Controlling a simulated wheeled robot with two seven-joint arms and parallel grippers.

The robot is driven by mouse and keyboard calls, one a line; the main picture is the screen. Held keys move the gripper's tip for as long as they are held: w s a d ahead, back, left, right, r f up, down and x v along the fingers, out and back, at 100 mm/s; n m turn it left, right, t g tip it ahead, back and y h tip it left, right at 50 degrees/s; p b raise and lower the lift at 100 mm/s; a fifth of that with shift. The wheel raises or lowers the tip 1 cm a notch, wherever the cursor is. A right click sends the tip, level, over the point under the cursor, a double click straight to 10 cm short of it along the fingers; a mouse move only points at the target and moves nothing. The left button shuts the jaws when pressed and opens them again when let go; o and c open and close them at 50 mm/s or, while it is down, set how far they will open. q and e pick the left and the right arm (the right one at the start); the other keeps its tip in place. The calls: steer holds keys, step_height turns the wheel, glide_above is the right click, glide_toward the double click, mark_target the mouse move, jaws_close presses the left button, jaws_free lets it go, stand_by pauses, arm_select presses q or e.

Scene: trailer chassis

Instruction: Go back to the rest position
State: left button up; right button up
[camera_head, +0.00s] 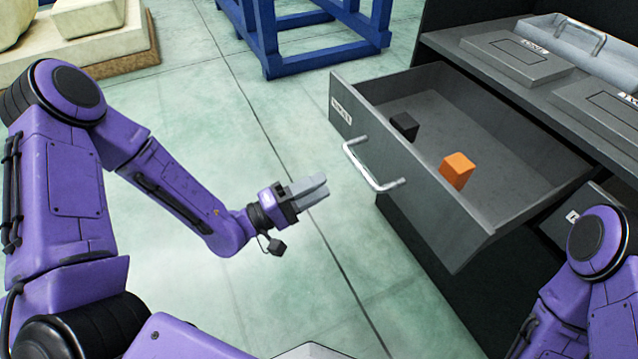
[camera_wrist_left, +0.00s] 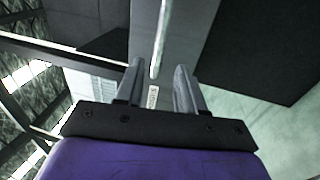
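My left gripper (camera_head: 322,188) hangs over the floor, to the left of the drawer handle and apart from it. In the left wrist view its two fingers (camera_wrist_left: 158,72) stand apart with nothing between them. My right arm shows at the lower right of the head view, but its gripper is out of view. An open grey drawer (camera_head: 440,195) holds an orange block (camera_head: 457,170) and a black block (camera_head: 404,126), which lie apart on its bottom.
The drawer's bar handle (camera_head: 372,168) juts out towards my left gripper. A grey worktop with flat panels (camera_head: 517,58) lies above the drawer. A blue metal frame (camera_head: 300,40) stands at the back. Green floor (camera_head: 200,100) is clear around the left gripper.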

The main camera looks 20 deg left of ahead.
arm_select(q)
steer(key=s+a+f+g+y, duration=0.1)
steer(key=a+f+g+y, duration=0.1)
steer(key=a+f+y, duration=0.35)
steer(key=s+a+f+g+y, duration=0.2)
steer(key=f+y, duration=0.4)
steer(key=f, duration=0.5)
steer(key=s+a+f+m+g+y, duration=0.1)
steer(key=s+a+f+g+y, duration=0.3)
steer(key=s, duration=0.5)
steer(key=s+a+f+m+g+y, duration=0.25)
steer(key=s+f, duration=0.35)
steer(key=s, duration=0.4)
step_height(320, 180, up, 18)
steer(key=g+p, duration=0.1)
steer(key=p, duration=1.7)
steer(key=shift+s+f+n+h, duration=0.15)
steer(key=shift+s+n+h, duration=0.1)
steer(key=shift+n+h, duration=0.2)
